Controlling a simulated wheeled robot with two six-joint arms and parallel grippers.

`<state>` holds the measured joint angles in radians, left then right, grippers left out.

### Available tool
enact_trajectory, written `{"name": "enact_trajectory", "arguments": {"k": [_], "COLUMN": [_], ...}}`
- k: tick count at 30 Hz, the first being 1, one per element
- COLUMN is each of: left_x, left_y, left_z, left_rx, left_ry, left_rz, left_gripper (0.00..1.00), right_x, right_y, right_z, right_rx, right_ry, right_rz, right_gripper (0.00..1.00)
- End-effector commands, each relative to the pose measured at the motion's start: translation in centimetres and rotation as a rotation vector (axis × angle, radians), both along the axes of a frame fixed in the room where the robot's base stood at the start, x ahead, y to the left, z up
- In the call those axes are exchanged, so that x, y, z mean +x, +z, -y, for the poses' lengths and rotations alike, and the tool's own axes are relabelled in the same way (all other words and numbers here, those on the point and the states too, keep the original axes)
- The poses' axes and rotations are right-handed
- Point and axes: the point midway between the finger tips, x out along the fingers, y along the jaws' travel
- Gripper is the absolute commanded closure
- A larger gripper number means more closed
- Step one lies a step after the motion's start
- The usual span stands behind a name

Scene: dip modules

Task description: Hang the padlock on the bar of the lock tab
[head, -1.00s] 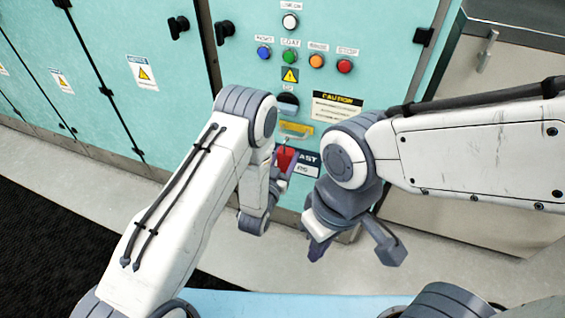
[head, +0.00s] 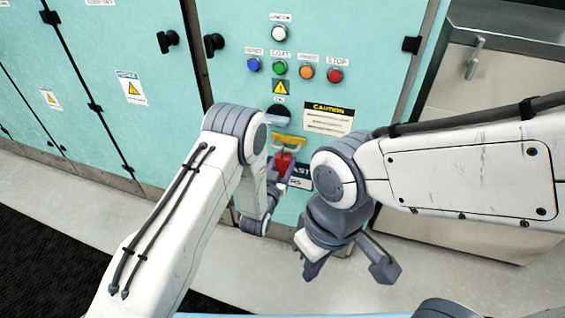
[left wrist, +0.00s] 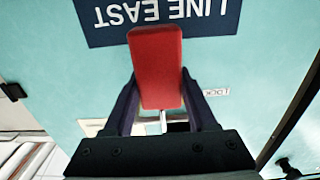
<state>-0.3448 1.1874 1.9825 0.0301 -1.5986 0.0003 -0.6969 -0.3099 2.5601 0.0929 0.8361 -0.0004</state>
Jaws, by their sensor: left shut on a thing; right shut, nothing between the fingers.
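The red padlock (head: 283,162) is in my left gripper (head: 282,173), just below the yellow lock tab (head: 289,141) on the teal cabinet. In the left wrist view the red padlock body (left wrist: 156,65) sits between the two dark fingers of my left gripper (left wrist: 160,95), with part of a thin metal shackle (left wrist: 163,121) showing. I cannot tell whether the shackle touches the tab's bar. My right gripper (head: 311,268) is shut and empty, pointing down, lower and to the right, apart from the padlock.
A dark blue sign (left wrist: 160,18) is on the panel close to the padlock. My right arm crosses the right side. Grey floor (head: 440,270) lies open in front.

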Motion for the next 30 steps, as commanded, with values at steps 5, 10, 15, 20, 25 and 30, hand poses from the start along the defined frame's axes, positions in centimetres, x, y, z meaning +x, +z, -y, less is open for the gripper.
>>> {"name": "enact_trajectory", "arguments": {"k": [5,10,15,20,25,30], "left_x": [0.0,0.0,0.0,-0.1,-1.6,-4.9], "left_y": [0.0,0.0,0.0,0.0,-0.1,0.0], "left_z": [0.0,0.0,0.0,0.0,-0.5,-1.6], "left_rx": [-0.001,-0.001,0.000,0.000,0.002,0.002], "left_ry": [0.000,0.000,0.000,0.000,0.000,-0.001], "left_rz": [0.002,0.002,0.001,-0.001,-0.005,-0.006], "left_gripper": [1.00,0.12,0.08,0.08,0.08,0.08], "right_x": [0.0,0.0,0.0,0.0,0.0,0.0], "right_y": [0.0,0.0,0.0,0.0,0.4,0.9], "right_z": [0.0,0.0,0.0,0.0,0.0,0.0], "right_rx": [0.000,0.000,0.000,0.000,0.000,0.000], "right_ry": [0.000,0.000,0.000,0.000,0.000,0.000], "right_rz": [0.000,0.000,0.000,0.000,0.000,0.000], "right_gripper": [1.00,1.00,1.00,1.00,1.00,1.00]}}
